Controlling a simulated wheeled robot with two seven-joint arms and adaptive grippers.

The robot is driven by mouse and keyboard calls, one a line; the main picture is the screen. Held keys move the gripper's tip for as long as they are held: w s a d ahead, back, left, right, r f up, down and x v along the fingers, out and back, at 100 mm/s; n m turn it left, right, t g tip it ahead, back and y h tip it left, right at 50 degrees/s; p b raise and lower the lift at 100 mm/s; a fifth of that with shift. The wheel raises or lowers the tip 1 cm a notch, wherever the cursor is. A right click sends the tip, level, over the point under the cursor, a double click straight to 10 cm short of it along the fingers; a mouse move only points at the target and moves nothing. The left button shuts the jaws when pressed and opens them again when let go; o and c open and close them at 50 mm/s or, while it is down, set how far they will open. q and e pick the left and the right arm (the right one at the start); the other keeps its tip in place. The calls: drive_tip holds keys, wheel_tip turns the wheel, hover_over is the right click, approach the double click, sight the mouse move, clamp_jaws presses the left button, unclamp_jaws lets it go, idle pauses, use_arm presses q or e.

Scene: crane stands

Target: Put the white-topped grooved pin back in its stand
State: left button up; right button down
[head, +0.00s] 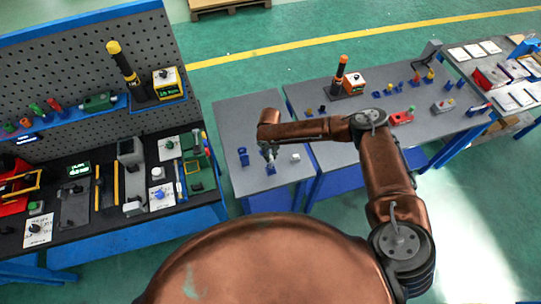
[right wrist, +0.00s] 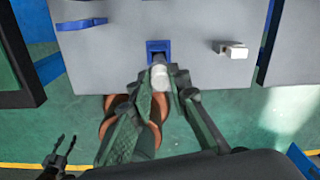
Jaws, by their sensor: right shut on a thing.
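The white-topped pin shows in the right wrist view (right wrist: 160,76) by its white top; its lower part is hidden by the fingers. My right gripper (right wrist: 160,90) is shut on it, and it also shows over the small grey table in the head view (head: 268,155). A blue stand with a dark opening (right wrist: 158,46) is right beside the pin in the right wrist view and under the gripper in the head view (head: 271,169). I cannot tell whether pin and stand touch. My left gripper (right wrist: 60,148) shows dark at the lower left of the right wrist view, fingers apart.
A second blue stand (head: 243,157) is on the left of the small grey table (head: 232,118), and a small white block (head: 295,158) on its right. A pegboard workbench (head: 90,85) stands left, another loaded table (head: 440,105) right. The small table's back half is bare.

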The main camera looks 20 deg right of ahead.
drive_tip(key=shift+f+b, duration=1)
drive_tip(key=shift+f, duration=0.5)
drive_tip(key=c, duration=1.7)
unclamp_jaws()
drive_tip(key=shift+r, duration=0.1)
drive_tip(key=shift+c, duration=0.2)
drive_tip(key=shift+a+r+p, duration=0.1)
drive_tip(key=shift+r+p, duration=2)
drive_tip(key=shift+r, duration=0.45)
